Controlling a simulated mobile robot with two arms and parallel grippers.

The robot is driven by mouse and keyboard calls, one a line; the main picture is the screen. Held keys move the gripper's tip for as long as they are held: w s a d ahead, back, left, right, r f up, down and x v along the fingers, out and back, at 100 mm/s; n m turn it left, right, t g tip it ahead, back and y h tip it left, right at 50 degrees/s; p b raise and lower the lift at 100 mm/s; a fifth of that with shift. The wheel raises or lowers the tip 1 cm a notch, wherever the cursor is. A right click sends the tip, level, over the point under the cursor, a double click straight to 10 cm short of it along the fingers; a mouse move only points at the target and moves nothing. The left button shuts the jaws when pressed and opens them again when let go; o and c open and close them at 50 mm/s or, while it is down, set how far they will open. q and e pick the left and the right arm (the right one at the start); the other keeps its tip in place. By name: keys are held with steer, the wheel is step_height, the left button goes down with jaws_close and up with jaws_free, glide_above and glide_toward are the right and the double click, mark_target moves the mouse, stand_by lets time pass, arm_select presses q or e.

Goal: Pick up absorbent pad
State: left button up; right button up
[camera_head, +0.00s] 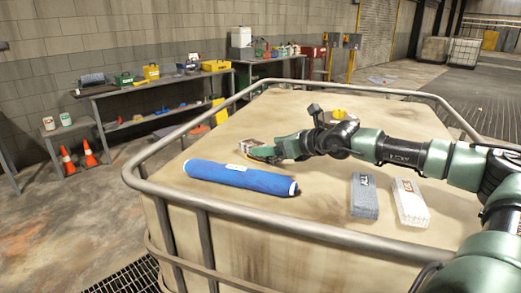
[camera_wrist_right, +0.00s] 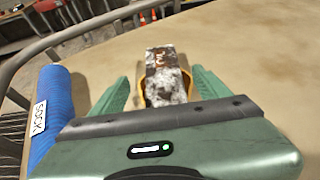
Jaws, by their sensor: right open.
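My right gripper (camera_head: 264,150) is open over the far side of the tank top, pointing left. In the right wrist view a speckled grey-white pack with a brown label (camera_wrist_right: 165,72) lies between the spread green fingers (camera_wrist_right: 162,82), with gaps on both sides. The same pack (camera_head: 249,144) shows partly behind the gripper in the head view. A grey pack (camera_head: 365,196) and a white pack (camera_head: 410,203) lie at the right. I cannot read which pack is the absorbent pad. My left gripper is not in view.
A metal rail (camera_head: 235,207) rings the tank top (camera_head: 320,208). A yellow object (camera_head: 340,115) sits behind my arm. Shelves (camera_head: 160,84) stand at the wall.

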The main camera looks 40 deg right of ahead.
steer(key=p+x, duration=0.3)
steer(key=x, duration=0.1)
steer(key=shift+d+f, duration=0.1)
steer(key=shift+d, duration=0.15)
steer(key=shift+w+a+f, duration=0.1)
steer(key=shift+w+f, duration=0.25)
steer(key=shift+w, duration=0.2)
steer(key=c, duration=1.6)
steer(key=shift+o, duration=0.2)
steer(key=shift+r, duration=0.15)
